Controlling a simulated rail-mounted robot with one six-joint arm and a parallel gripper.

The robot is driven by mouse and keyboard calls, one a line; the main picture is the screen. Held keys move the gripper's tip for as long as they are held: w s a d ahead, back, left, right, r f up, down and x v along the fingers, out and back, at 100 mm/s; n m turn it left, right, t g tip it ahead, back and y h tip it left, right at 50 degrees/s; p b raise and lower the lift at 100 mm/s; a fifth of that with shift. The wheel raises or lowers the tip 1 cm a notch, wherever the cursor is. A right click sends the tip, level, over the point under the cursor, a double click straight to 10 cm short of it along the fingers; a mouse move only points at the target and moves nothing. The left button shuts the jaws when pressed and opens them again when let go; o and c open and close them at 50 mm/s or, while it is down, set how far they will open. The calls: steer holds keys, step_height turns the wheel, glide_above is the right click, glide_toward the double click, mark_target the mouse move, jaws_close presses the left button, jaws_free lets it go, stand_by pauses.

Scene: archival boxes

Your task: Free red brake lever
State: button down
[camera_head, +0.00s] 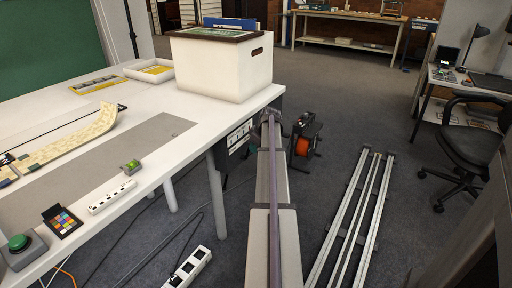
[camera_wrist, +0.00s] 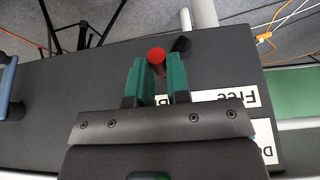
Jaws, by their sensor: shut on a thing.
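The red brake lever (camera_wrist: 157,60) shows its round red end and part of its shaft near the top middle of the wrist view. My gripper (camera_wrist: 160,72) has its two green fingers on either side of the lever and is shut on it. The lever stands out from a dark grey panel (camera_wrist: 60,85). A white label reading "Free" (camera_wrist: 235,97) appears upside down on the panel, partly hidden by my gripper. Another label (camera_wrist: 265,140) is cut off by my wrist. I cannot make out the lever or gripper in the head view.
A black knob (camera_wrist: 181,45) sits close right of the lever, and a blue handle (camera_wrist: 8,85) is at the left edge. In the head view, a white archival box (camera_head: 222,68) stands on the white table (camera_head: 150,100).

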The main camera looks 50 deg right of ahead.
mark_target(246, 159)
steer(key=a+n+h+b, duration=0.1)
steer(key=a+h+b, duration=0.1)
steer(key=h+b, duration=0.2)
steer(key=a+f+n+t+h+b, duration=0.1)
steer(key=a+h+b, duration=0.1)
steer(key=h+b, duration=0.2)
steer(key=a+n+t+h+b, duration=0.1)
steer(key=a+h+b, duration=0.2)
steer(key=h+b, duration=0.1)
steer(key=shift+s+a+f+h+b, duration=0.1)
steer(key=shift+s+f+h+b, duration=0.3)
steer(key=shift+h, duration=0.2)
steer(key=shift+r+t, duration=0.1)
steer(key=shift+t, duration=0.2)
steer(key=c, duration=1.1)
jaws_free()
steer(key=p+v, duration=0.3)
steer(key=v, duration=0.8)
steer(key=shift+w, duration=0.1)
